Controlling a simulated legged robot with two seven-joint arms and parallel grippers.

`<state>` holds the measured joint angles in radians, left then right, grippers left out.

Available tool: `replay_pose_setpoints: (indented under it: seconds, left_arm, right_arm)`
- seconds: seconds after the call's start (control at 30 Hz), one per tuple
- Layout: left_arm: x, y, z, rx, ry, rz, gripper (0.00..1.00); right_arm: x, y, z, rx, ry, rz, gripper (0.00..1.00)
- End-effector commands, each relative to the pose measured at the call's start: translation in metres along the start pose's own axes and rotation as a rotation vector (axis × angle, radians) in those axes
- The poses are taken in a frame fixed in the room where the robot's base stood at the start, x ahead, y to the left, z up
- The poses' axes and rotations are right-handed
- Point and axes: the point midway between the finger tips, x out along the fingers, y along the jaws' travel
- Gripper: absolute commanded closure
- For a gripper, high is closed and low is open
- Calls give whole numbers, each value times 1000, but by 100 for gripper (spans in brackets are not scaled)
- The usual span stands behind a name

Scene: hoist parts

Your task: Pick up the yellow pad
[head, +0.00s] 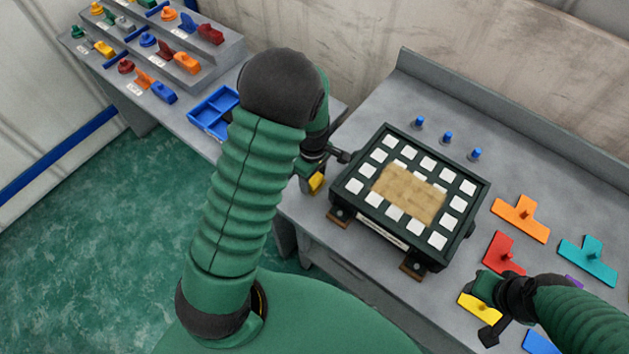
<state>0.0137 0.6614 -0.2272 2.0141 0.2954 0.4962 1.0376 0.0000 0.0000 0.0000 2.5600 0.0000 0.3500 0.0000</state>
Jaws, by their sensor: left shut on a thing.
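The yellow pad (316,183) is a small yellow block, partly hidden beneath my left gripper (322,168), at the near left edge of the grey workbench. My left gripper is shut on it. Much of this gripper is hidden by my own arm. A flat yellow piece (481,306) lies at the lower right, under my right gripper (488,311). The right jaws are too small and covered to tell whether they are open or shut.
A dark framed tray (462,238) with white squares and a tan patch stands right of the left gripper. Orange (521,217), red (502,254) and teal (587,260) pieces lie right. A blue bin (212,110) and stepped rack (190,80) stand left.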

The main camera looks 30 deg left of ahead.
Motion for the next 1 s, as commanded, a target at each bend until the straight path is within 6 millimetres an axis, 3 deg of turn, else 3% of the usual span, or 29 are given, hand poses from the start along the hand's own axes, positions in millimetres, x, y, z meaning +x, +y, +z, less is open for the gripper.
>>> replay_pose_setpoints:
  seconds: [0.03, 0.13, 0.47, 0.73, 1.0]
  left_arm:
    - [0, 0, 0, 0, 0, 0, 71]
    - [0, 0, 0, 0, 0, 0, 84]
    - [-4, 0, 0, 0, 0, 1, 84]
    - [-35, 2, 0, 1, 1, 5, 84]
    - [-41, -52, 24, 2, -1, 0, 84]
  right_arm:
    - [0, 0, 0, 0, 0, 0, 64]
    - [0, 0, 0, 0, 0, 0, 64]
    - [0, 0, 0, 0, 0, 0, 64]
    - [-2, 0, 0, 0, 0, 0, 64]
    - [2, 0, 0, 0, 0, 0, 64]
